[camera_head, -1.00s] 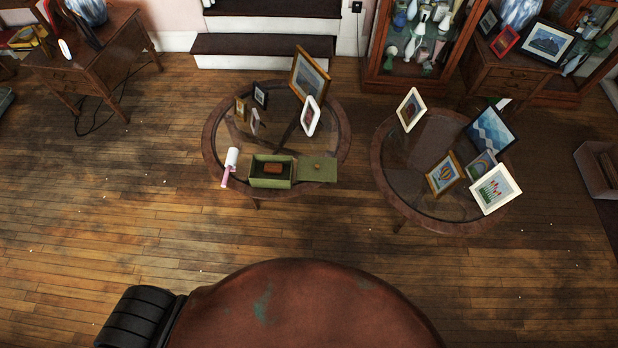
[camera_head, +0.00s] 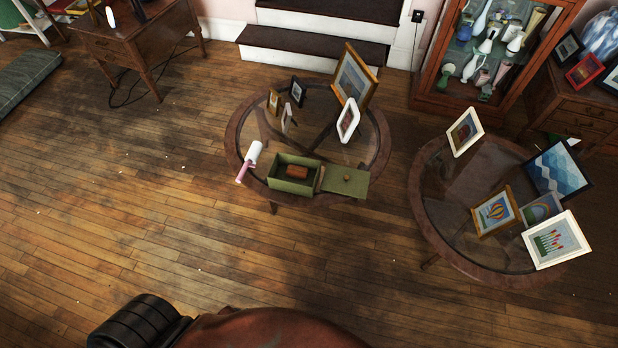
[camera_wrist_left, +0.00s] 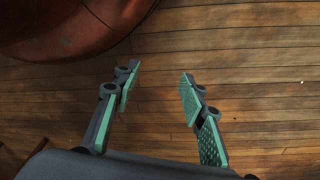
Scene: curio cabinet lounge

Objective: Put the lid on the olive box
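The olive box (camera_head: 292,187) stands open on the near side of the left round glass table. A reddish-brown block (camera_head: 297,171) lies inside it. The olive lid (camera_head: 345,182), a flat square with a small brown knob, lies just right of the box, apart from its opening. My left gripper (camera_wrist_left: 157,95) is open and empty in the left wrist view, above bare wood floor. Neither gripper shows in the head view, and both are far from the box there. My right gripper is not in view.
A white and pink roller-like object (camera_head: 250,161) lies left of the box. Several picture frames, one large and gold (camera_head: 355,78), stand behind it. A second round table (camera_head: 428,222) with frames stands to the right. The wood floor in front is clear.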

